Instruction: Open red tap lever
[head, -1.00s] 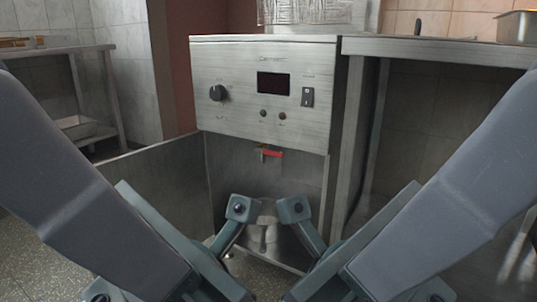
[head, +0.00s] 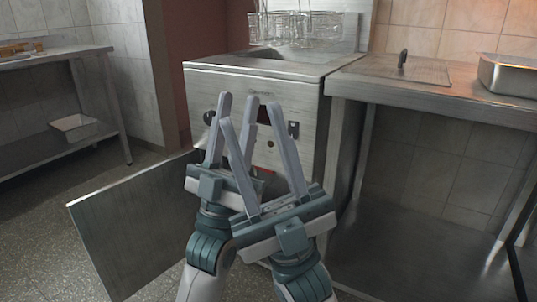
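The red tap lever (head: 263,171) is mostly hidden behind my grippers; only a small red bit shows between the fingers, under the fryer's control panel (head: 310,105). My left gripper (head: 238,97) is the higher one, with its two grey fingers apart and nothing between them. My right gripper (head: 250,112) is in front of it and lower, also with fingers wide apart and empty. In this view both grippers overlap the panel and the cabinet opening. Whether either finger touches the lever cannot be told.
The fryer's cabinet door (head: 135,225) stands open to the left. Wire baskets (head: 300,28) are on top of the fryer. A steel counter (head: 440,92) on the right carries a metal pan (head: 508,76). A white bin (head: 80,128) sits on the left table's shelf.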

